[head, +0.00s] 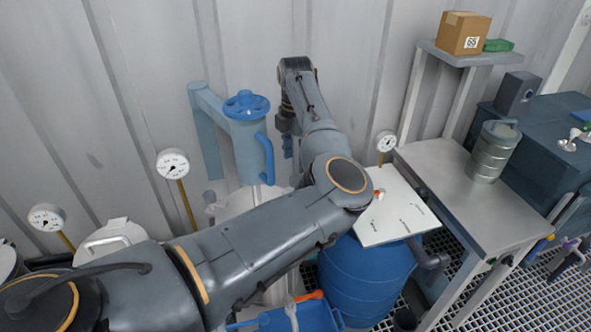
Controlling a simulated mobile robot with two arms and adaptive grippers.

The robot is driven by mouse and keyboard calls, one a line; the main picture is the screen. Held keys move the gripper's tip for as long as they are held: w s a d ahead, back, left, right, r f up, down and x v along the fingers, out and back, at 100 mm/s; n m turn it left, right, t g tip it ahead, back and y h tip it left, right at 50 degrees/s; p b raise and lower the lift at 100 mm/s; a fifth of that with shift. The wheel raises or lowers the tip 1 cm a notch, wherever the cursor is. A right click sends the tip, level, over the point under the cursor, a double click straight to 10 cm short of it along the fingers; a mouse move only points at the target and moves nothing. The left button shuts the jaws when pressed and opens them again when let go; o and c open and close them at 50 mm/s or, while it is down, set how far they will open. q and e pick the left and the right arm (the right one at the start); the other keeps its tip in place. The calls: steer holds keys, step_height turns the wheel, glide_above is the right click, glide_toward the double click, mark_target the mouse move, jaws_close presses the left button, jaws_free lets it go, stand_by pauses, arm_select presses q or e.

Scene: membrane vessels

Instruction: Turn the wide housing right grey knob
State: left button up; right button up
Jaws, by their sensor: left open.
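My left arm crosses the view from the lower left, and its left gripper (288,145) points down beside the blue housing with the handwheel. It is small and partly hidden by my own wrist and forearm, and it is open. I see nothing held in it. I cannot clearly make out a grey knob on a wide housing; my arm covers much of the middle. A white vessel (232,208) stands partly hidden behind the arm. My right gripper is not in view.
A blue handwheel (246,104) tops a light blue housing. Round gauges (173,164) stand at left. A white panel (396,212) lies above a blue barrel (362,282). A steel table (478,203) bears a metal canister (492,152). The corrugated wall is close behind.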

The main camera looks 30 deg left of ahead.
mark_target(296, 178)
arm_select(q)
step_height(296, 178, up, 6)
steer(key=shift+r, duration=0.1)
stand_by(0.7)
